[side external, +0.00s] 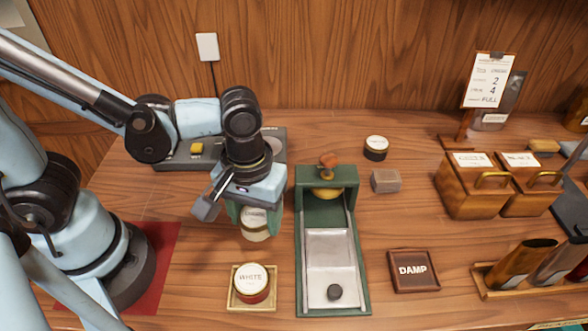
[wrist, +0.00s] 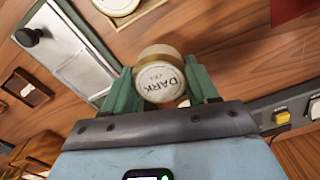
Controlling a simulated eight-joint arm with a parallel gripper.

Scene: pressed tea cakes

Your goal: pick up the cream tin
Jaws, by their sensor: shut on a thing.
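The cream tin (side external: 256,228) has a pale body and a pale lid with a darker rim. In the wrist view the tin (wrist: 161,76) shows the word DARK on its lid. My gripper (side external: 252,215) is shut on it, with the green fingers of my gripper (wrist: 161,88) on both sides of the tin. The side view does not clearly show whether the tin's base touches the table. My fingers hide part of its side.
A red tin (side external: 251,283) marked WHITE stands in a shallow wooden tray (side external: 234,306) in front. A green press (side external: 301,250) is close on the right. A dark-sided tin (side external: 376,149), a grey block (side external: 385,181) and a DAMP plaque (side external: 413,287) lie beyond it.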

